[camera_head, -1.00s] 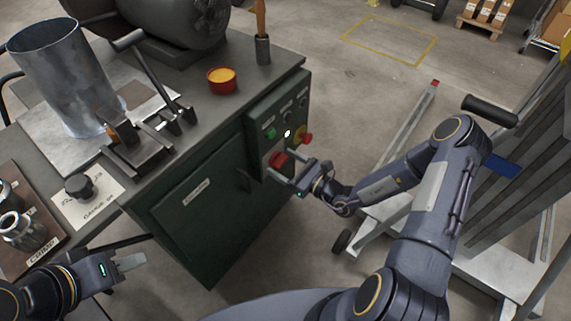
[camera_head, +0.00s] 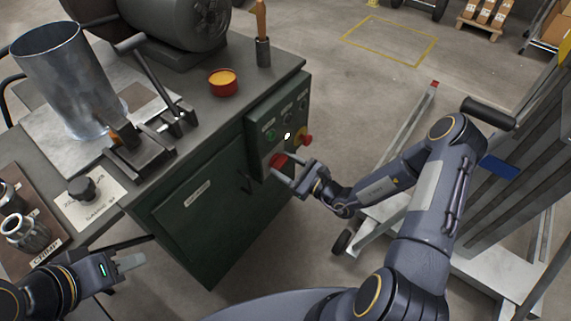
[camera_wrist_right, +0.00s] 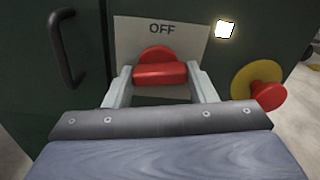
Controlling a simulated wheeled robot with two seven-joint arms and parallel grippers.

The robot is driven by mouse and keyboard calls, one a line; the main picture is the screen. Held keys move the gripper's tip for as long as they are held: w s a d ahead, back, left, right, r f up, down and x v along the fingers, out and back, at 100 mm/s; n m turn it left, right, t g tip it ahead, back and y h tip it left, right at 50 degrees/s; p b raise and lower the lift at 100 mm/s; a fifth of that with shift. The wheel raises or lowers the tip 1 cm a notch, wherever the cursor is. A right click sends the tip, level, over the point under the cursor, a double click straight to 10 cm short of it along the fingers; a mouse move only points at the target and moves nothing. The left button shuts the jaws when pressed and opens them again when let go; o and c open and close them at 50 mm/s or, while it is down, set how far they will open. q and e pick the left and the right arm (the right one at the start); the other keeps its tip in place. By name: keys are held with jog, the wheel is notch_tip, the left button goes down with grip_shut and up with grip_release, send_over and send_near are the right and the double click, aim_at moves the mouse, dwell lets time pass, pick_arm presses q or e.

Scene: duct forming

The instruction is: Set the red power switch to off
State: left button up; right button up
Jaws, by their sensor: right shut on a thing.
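The red power switch (camera_head: 277,160) sits low on the control panel at the cabinet's right front. In the right wrist view its red handle (camera_wrist_right: 160,74) lies crosswise below a plate marked OFF (camera_wrist_right: 162,29). My right gripper (camera_wrist_right: 162,88) is shut on the handle, with one finger at each end of it. In the head view my right gripper (camera_head: 282,171) is at the panel and partly covers the switch. My left gripper (camera_head: 132,262) hangs low at the left, away from the panel; its finger gap is not clear.
A red mushroom button on a yellow base (camera_wrist_right: 268,94) is close to the right of the switch. A lit white lamp (camera_wrist_right: 225,29) is above it. A door handle (camera_wrist_right: 65,48) is at the left. A metal cart (camera_head: 400,215) stands right of the cabinet.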

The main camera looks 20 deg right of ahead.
jog(key=n, duration=0.3)
jog(key=shift+n+p, duration=0.35)
jog(key=shift+n, duration=0.05)
jog(key=n, duration=0.4)
jog(key=shift+n, duration=0.3)
jog(key=n, duration=0.3)
jog(key=shift+s+n+b, duration=0.1)
jog(key=shift+n+b, duration=0.35)
jog(key=shift+n, duration=1.65)
jog(key=o, duration=1)
jog(key=shift+r, duration=0.1)
jog(key=v, duration=0.7)
jog(key=shift+s+d+p, duration=0.2)
jog(key=shift+s+p, duration=0.15)
jog(key=shift+p, duration=0.05)
